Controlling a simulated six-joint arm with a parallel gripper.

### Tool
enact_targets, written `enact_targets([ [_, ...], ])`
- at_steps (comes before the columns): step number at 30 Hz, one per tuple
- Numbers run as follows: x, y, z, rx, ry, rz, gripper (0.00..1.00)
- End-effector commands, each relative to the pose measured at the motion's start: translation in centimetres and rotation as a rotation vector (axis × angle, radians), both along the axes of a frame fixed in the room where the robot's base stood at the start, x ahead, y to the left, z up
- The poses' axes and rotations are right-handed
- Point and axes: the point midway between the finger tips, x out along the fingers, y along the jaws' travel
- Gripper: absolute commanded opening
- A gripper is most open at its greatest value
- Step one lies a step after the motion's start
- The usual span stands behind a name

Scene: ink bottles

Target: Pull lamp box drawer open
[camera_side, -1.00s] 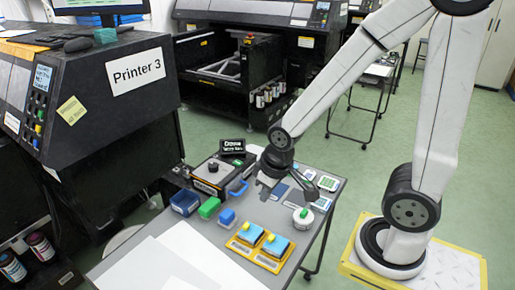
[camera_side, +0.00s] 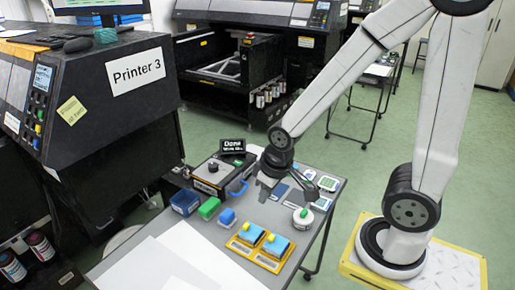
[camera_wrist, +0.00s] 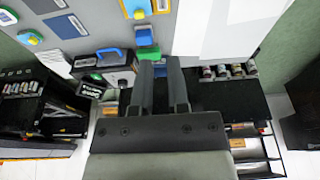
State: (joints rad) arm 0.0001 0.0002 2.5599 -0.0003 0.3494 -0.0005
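The lamp box (camera_side: 211,174) is a dark box with a black knob on top, near the back left of the grey table. A blue handle (camera_side: 238,189) is on its front right side. In the wrist view the box (camera_wrist: 105,72) is at the upper left, with its blue handle (camera_wrist: 109,51) on the side toward the table middle. The drawer's edges are too small to make out. My gripper (camera_side: 270,193) is over the table, right of the handle and apart from it. In the wrist view its two fingers (camera_wrist: 161,66) are parallel with a gap between them, empty.
A sign reading "Done" (camera_side: 232,146) stands behind the box. Blue (camera_side: 184,202) and green (camera_side: 209,208) blocks sit in front of it.

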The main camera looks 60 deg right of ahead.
Motion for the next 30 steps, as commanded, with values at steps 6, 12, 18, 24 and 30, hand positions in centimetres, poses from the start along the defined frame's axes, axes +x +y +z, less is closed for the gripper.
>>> enact_targets([
  [6,1.3,-0.8,-0.3,-0.024,-0.027,0.035,0.32],
  [12,4.9,-3.2,-1.2,-0.096,-0.105,0.146,0.32],
  [18,9.6,-6.6,-2.6,-0.201,-0.214,0.322,0.32],
  [24,13.6,-10.0,-4.6,-0.308,-0.320,0.510,0.32],
  [30,16.7,-13.2,-6.9,-0.409,-0.424,0.695,0.32],
])
